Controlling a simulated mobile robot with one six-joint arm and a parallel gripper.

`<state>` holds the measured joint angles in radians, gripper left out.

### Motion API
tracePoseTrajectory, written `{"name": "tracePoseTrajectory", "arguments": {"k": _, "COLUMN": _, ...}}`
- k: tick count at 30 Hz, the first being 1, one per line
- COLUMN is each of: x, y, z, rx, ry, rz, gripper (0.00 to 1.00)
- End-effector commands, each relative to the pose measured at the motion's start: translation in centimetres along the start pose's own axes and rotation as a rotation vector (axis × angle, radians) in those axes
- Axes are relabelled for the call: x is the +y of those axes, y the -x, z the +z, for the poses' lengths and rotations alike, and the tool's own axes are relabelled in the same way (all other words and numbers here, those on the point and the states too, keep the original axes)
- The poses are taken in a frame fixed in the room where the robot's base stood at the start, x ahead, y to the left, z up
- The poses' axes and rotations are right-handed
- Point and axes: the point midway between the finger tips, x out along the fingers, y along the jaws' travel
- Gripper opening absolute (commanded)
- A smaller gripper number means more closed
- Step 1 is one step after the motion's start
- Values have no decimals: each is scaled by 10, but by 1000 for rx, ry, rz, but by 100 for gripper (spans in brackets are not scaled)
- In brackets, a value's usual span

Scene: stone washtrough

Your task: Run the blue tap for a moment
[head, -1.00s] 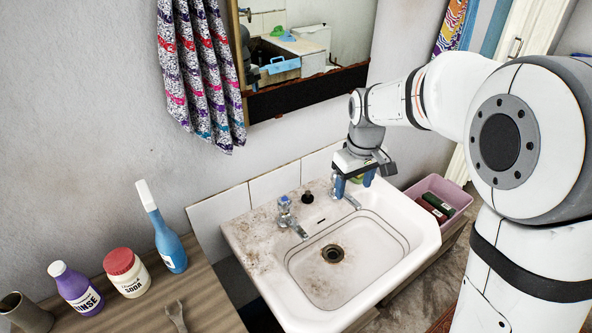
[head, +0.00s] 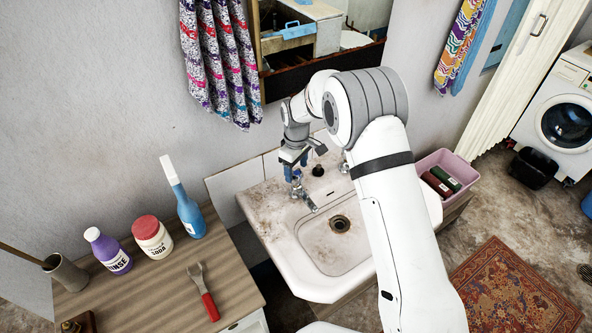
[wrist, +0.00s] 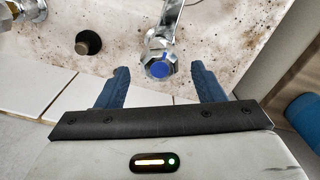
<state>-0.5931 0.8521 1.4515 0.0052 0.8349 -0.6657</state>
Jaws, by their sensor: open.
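The blue tap (wrist: 160,68) is chrome with a blue disc on its knob. In the wrist view it lies between the tips of my gripper (wrist: 158,70), whose two blue fingers stand apart on either side. I cannot tell whether they touch it. In the head view my gripper (head: 295,172) points down over this tap (head: 306,197) at the left back of the sink (head: 277,235). No water shows from the spout. A second chrome tap (wrist: 25,10) shows at the top left of the wrist view, its cap mostly cut off.
A black plug (head: 318,170) stands on the rim between the taps. A pink bin (head: 455,165) stands right of the sink.

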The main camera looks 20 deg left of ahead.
Motion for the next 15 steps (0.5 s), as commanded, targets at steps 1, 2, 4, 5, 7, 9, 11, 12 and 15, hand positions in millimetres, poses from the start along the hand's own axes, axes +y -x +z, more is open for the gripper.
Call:
{"name": "tracePoseTrajectory", "arguments": {"k": 1, "x": 0, "y": -6, "z": 0, "rx": -3, "ry": 0, "rz": -2, "gripper": 62}}
{"name": "tracePoseTrajectory", "arguments": {"k": 2, "x": 0, "y": -9, "z": 0, "rx": -2, "ry": 0, "rz": -2, "gripper": 62}}
{"name": "tracePoseTrajectory", "arguments": {"k": 4, "x": 0, "y": -16, "z": 0, "rx": -2, "ry": 0, "rz": -2, "gripper": 62}}
{"name": "tracePoseTrajectory", "arguments": {"k": 5, "x": 0, "y": -18, "z": 0, "rx": -2, "ry": 0, "rz": -1, "gripper": 62}}
{"name": "tracePoseTrajectory", "arguments": {"k": 7, "x": 0, "y": -22, "z": 0, "rx": -1, "ry": 0, "rz": -1, "gripper": 62}}
{"name": "tracePoseTrajectory", "arguments": {"k": 9, "x": 0, "y": -24, "z": 0, "rx": 0, "ry": 0, "rz": 0, "gripper": 62}}
{"name": "tracePoseTrajectory", "arguments": {"k": 11, "x": 0, "y": -24, "z": 0, "rx": 0, "ry": 0, "rz": 0, "gripper": 62}}
{"name": "tracePoseTrajectory", "arguments": {"k": 12, "x": 0, "y": -24, "z": 0, "rx": 0, "ry": 0, "rz": 0, "gripper": 62}}
{"name": "tracePoseTrajectory", "arguments": {"k": 15, "x": -1, "y": -24, "z": 0, "rx": 0, "ry": 0, "rz": 0, "gripper": 62}}
